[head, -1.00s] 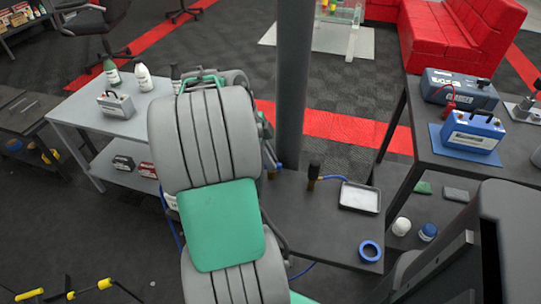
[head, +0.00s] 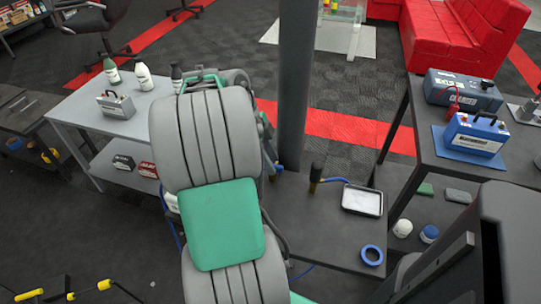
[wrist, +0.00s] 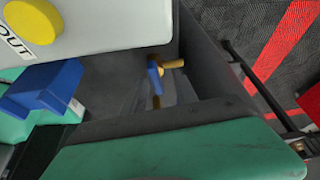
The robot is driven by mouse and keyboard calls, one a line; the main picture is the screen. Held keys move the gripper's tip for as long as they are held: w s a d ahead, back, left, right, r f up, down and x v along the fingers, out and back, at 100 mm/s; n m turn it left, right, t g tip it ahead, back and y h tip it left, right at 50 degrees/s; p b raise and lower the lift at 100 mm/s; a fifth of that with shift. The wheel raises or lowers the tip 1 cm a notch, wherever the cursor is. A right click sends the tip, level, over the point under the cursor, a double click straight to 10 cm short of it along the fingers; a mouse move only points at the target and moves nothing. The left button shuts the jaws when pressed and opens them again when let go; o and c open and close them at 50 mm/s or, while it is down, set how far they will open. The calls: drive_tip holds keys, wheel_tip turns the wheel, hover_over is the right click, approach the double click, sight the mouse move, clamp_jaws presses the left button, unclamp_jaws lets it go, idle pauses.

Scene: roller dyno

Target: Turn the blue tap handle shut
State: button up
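The tap shows in the wrist view: a slim blue handle (wrist: 154,76) beside a brass-coloured body (wrist: 173,64), in a dark recess right of a white surface. A brass piece also shows below the handle. My gripper's fingertips cannot be made out in either view. A broad green and dark grey part fills the bottom of the wrist view, nearer than the tap. No contact with the handle is visible. In the head view my grey and green arm covers the centre and hides where it ends. A small brass piece (head: 275,177) shows at the arm's right edge.
A low dark table (head: 320,245) holds a black-topped brass fitting (head: 316,177), a blue hose, a tray (head: 361,200) and a blue ring (head: 371,255). A grey post (head: 297,90) stands behind. The wrist view shows a yellow knob (wrist: 33,20) and blue block (wrist: 42,88) at left.

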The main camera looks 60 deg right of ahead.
drive_tip(key=shift+s+a+r, duration=0.15)
drive_tip(key=shift+a, duration=0.05)
drive_tip(key=p+v, duration=0.3)
drive_tip(key=v, duration=0.4)
drive_tip(key=shift+w+r+p, duration=0.3)
drive_tip(key=shift+r, duration=0.05)
drive_tip(key=shift+d, duration=0.1)
drive_tip(key=p+x, duration=0.3)
drive_tip(key=x, duration=0.2)
drive_tip(key=w+p+x, duration=0.1)
drive_tip(key=p+x, duration=0.1)
drive_tip(key=shift+s+a+f+p, duration=0.1)
drive_tip(key=shift+a+f+p, duration=0.25)
drive_tip(key=shift+f, duration=0.25)
drive_tip(key=shift+c, duration=0.4)
